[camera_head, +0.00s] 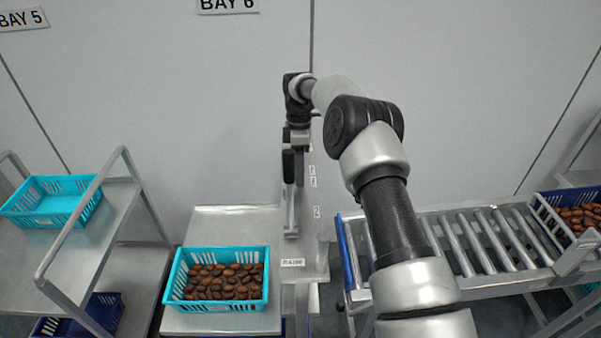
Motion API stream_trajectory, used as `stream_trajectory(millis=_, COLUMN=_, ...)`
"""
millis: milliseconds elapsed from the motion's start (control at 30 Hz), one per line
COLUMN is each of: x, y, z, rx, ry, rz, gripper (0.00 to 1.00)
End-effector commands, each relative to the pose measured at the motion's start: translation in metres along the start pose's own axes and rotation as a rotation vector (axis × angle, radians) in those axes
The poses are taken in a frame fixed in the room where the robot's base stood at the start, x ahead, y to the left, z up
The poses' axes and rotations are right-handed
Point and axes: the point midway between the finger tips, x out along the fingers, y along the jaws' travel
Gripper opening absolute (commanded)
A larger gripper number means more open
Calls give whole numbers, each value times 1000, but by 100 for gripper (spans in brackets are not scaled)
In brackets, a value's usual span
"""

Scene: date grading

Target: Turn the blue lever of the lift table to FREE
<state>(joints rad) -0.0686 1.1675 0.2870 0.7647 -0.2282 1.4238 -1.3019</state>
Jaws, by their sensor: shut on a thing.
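My gripper (295,165) points down over a narrow grey post and panel (314,255) in the middle of the view. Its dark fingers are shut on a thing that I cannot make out. The lift table (210,216) seems to be the grey top left of the panel. No blue lever can be made out; the gripper and wrist cover part of the panel.
A turquoise crate of dates (217,304) stands on the grey top. A roller conveyor (470,240) with a blue crate of dates (580,195) is at right. A cart (95,255) with an empty turquoise crate (50,222) is at left. A wall closes the back.

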Motion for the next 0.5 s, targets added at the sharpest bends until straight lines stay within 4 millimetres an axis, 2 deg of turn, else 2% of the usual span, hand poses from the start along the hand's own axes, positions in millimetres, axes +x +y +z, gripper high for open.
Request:
stream_trajectory(millis=33, x=-4, y=1, z=-8, rx=-5, ry=13, rz=8, gripper=4)
stream_trajectory(millis=200, x=-4, y=0, z=-8, rx=-5, ry=14, rz=8, gripper=4)
stream_trajectory(millis=233, x=-4, y=0, z=-8, rx=-6, ry=14, rz=8, gripper=29)
stream_trajectory(millis=300, x=-3, y=0, z=-8, rx=-6, ry=13, rz=7, gripper=41)
stream_trajectory(millis=333, x=-3, y=0, z=-8, rx=-6, ry=13, rz=7, gripper=46)
stream_trajectory(millis=500, x=-2, y=0, z=-5, rx=-3, ry=8, rz=3, gripper=46)
